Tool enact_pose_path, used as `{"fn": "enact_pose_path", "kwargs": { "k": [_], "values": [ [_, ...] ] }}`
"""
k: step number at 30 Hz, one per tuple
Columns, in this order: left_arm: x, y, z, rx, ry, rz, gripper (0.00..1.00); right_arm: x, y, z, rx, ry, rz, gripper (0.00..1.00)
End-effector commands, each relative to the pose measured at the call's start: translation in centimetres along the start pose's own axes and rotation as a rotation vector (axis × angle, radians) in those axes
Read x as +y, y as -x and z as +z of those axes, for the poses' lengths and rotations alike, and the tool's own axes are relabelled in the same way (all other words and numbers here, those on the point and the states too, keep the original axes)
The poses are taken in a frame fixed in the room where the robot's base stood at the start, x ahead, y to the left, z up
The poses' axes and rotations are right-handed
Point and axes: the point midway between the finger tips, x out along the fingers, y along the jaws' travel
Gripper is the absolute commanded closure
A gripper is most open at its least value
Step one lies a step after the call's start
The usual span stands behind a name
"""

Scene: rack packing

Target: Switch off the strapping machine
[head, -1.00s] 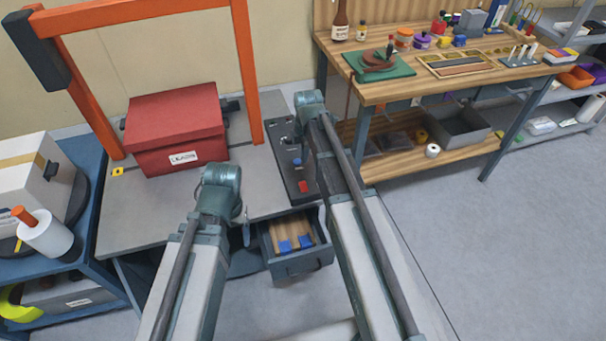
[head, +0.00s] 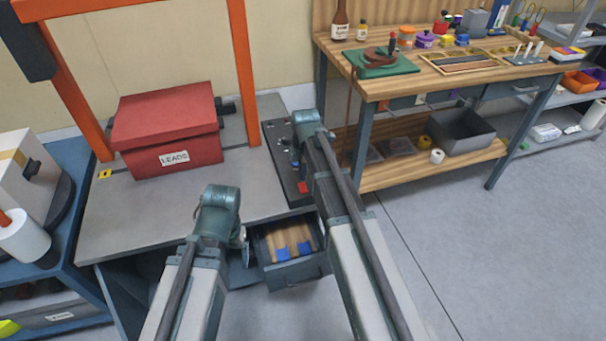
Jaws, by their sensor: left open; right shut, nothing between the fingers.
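The strapping machine has an orange arch (head: 243,75) over a grey table top (head: 140,219). Its dark control panel (head: 272,140) lies at the table's right edge, with a red button or switch (head: 304,187) at the near end and small controls further back. My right gripper (head: 296,146) is over the middle or far part of the panel, shut and empty. It is mostly hidden behind my own wrist, and I cannot tell whether it touches a control. My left gripper (head: 243,238) is open and empty at the table's front edge, mostly hidden by its wrist.
A red box labelled LEADS (head: 170,125) stands under the arch. An open drawer (head: 290,272) with blue items juts out below the panel, between my arms. A wooden workbench (head: 400,85) with tools stands at the right, and a blue cart (head: 75,215) at the left. Floor at the right is clear.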

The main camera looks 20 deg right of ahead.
Motion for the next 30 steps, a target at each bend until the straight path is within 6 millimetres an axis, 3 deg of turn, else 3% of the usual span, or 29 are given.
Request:
{"fn": "enact_pose_path", "kwargs": {
  "k": [1, 7, 19, 24, 30],
  "values": [
    [0.1, -1.5, -0.1, 0.0, 0.0, 0.0, 0.19, 0.0, -1.5, 0.0, 0.0, 0.0, 0.0, 1.0],
    [0.3, -3.2, -0.2, 0.0, 0.0, 0.0, 0.19, 0.0, -3.2, 0.0, 0.0, 0.0, 0.0, 1.0],
    [0.3, -3.3, -0.2, 0.0, 0.0, 0.0, 0.19, 0.0, -3.3, 0.0, 0.0, 0.0, 0.0, 1.0],
    [0.4, -4.3, -0.3, 0.0, 0.0, 0.0, 0.19, 0.3, -4.4, 0.0, 0.0, 0.0, 0.0, 1.0],
    [0.4, -3.9, -0.2, 0.0, 0.0, 0.0, 0.19, 0.2, -4.0, 0.0, 0.001, 0.0, -0.001, 1.0]
  ]
}}
